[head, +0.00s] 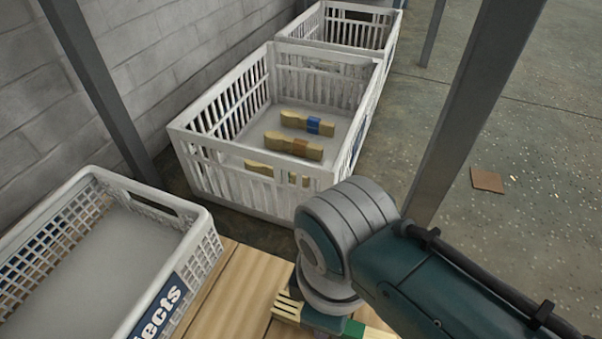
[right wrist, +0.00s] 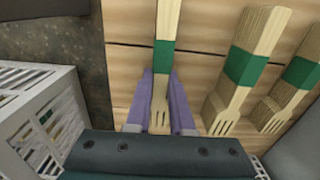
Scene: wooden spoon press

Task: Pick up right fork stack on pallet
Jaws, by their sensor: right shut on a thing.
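A wooden fork stack with a green band (right wrist: 165,45) lies between the purple fingers of my right gripper (right wrist: 161,92) in the right wrist view. The fingers are shut on it, one on each side, with the tines toward the wrist. In the head view the tines of this fork stack (head: 286,307) show under my right wrist, low over the pallet planks (head: 235,290); I cannot tell whether it touches them. Two more green-banded fork stacks, one in the middle (right wrist: 240,68) and one at the right edge (right wrist: 292,85), lie on the planks. My left gripper is not in view.
A white crate (head: 228,184) behind the pallet holds several banded wooden stacks, and another crate (head: 350,12) stands beyond it. A labelled white crate (head: 205,245) is at the left. A grey steel post (head: 465,110) rises beside my right arm.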

